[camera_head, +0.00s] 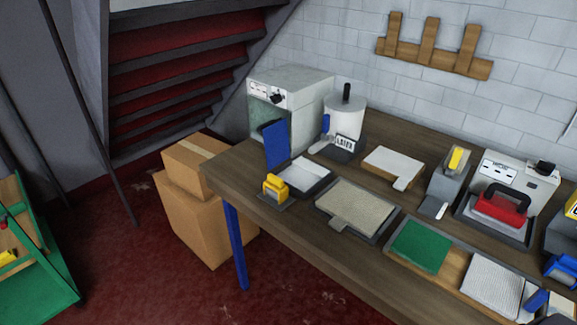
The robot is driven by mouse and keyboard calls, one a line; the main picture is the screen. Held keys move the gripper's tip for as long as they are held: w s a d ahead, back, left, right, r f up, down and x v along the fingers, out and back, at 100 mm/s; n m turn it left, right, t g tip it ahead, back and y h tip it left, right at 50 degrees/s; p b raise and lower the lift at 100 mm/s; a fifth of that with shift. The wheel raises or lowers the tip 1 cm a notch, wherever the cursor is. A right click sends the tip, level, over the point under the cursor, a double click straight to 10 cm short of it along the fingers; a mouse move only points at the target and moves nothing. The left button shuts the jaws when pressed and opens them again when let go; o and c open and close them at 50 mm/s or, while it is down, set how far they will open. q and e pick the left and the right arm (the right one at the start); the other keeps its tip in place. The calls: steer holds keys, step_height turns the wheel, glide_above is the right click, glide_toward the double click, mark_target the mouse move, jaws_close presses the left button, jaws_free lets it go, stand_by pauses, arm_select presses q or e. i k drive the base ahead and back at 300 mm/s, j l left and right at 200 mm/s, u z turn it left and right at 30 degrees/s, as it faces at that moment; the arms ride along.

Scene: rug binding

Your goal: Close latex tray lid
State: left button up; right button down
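A shallow tray (322,184) with a white inside sits on the workbench near its left end. A blue flat panel (277,145), which looks like its lid, stands upright at the tray's left back side, so the tray is open on top. A yellow block-like piece (274,186) on a dark base stands at the tray's front left. A white canister (345,118) with a label that seems to read LATEX stands behind the tray.
The wooden workbench (236,172) has blue legs. A grey oven-like box (292,90) stands behind the lid. A beige mat in a dark tray (352,207) lies right of the tray. Cardboard boxes (195,210) stand left of the bench, and a green rack (40,270) is at far left.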

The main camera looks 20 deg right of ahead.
mark_target(274, 132)
steer(key=z, duration=0.75)
steer(key=i+j+z, duration=0.1)
steer(key=j+z, duration=1.35)
steer(key=k+j, duration=0.1)
steer(key=j, duration=0.3)
steer(key=k+j+z, duration=0.15)
steer(key=j, duration=0.7)
steer(key=k+j+z, duration=0.15)
steer(key=j, duration=0.25)
steer(key=k+j, duration=0.15)
steer(key=j, duration=0.25)
steer(key=k+j+z, duration=0.15)
steer(key=j, duration=0.25)
steer(key=k+j, duration=0.15)
steer(key=j, duration=0.25)
steer(key=k+j+z, duration=0.1)
steer(key=j+z, duration=0.45)
steer(key=z, duration=1)
steer(key=i+j+u, duration=0.1)
steer(key=j, duration=0.2)
steer(key=j+u, duration=0.1)
steer(key=u, duration=0.75)
steer(key=j+u, duration=0.15)
steer(key=u, duration=0.3)
